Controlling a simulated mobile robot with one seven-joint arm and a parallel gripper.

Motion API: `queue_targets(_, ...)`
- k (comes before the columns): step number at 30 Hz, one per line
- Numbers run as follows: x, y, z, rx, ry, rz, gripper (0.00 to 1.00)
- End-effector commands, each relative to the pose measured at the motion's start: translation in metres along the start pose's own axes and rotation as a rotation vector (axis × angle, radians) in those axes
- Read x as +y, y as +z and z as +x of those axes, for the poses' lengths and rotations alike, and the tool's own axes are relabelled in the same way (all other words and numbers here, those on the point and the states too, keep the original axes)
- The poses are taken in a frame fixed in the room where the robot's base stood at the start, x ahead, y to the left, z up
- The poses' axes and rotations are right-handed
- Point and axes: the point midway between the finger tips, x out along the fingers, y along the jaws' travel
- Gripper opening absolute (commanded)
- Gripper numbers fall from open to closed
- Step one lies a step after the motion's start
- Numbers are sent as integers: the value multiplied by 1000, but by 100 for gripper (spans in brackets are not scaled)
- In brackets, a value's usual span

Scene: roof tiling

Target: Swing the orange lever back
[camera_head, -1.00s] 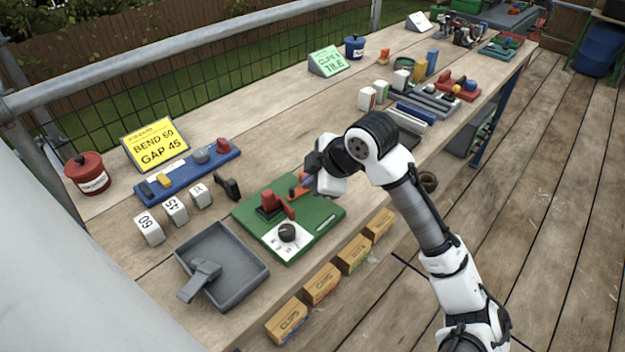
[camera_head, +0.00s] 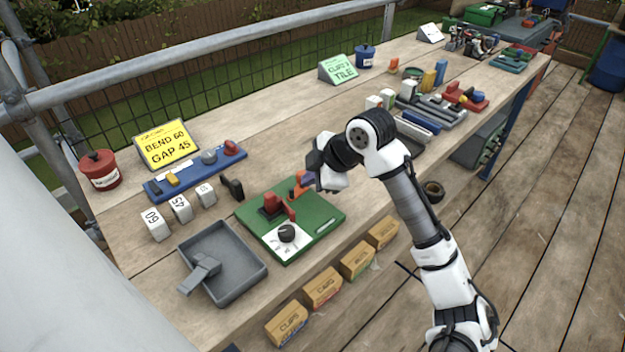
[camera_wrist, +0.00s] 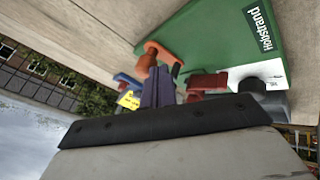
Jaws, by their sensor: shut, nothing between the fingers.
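The orange lever (camera_head: 296,190) stands at the back edge of a green board (camera_head: 318,218) on the bench. In the wrist view the orange lever (camera_wrist: 152,54) shows at the edge of the green board (camera_wrist: 215,35). My gripper (camera_wrist: 160,82) is shut and empty, its dark fingers beside the orange lever. In the head view my gripper (camera_head: 309,179) is at the lever's right side, partly hidden by my wrist; I cannot tell whether they touch. A red clamp-like part (camera_head: 274,204) and a black dial (camera_head: 287,233) on a white plate are also on the board.
A grey tray (camera_head: 240,288) lies left of the board, with a blue rack (camera_head: 195,170) and numbered white blocks (camera_head: 181,208) behind it. A yellow sign (camera_head: 166,144) reads "BEND 60 GAP 45". Grey rails (camera_head: 438,112) lie to the right.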

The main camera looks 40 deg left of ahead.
Motion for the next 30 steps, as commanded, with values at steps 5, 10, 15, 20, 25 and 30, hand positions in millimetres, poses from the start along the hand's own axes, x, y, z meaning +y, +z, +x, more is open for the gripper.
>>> queue_targets(5,8,-2,5,1,0,1,0)
queue_targets(10,13,-3,8,-1,1,1,0)
queue_targets(15,16,-3,10,-2,2,3,0)
queue_targets(20,17,-3,10,-2,4,4,0)
queue_targets(25,18,-3,10,-3,7,5,0)
queue_targets(30,19,-3,10,-3,10,6,0)
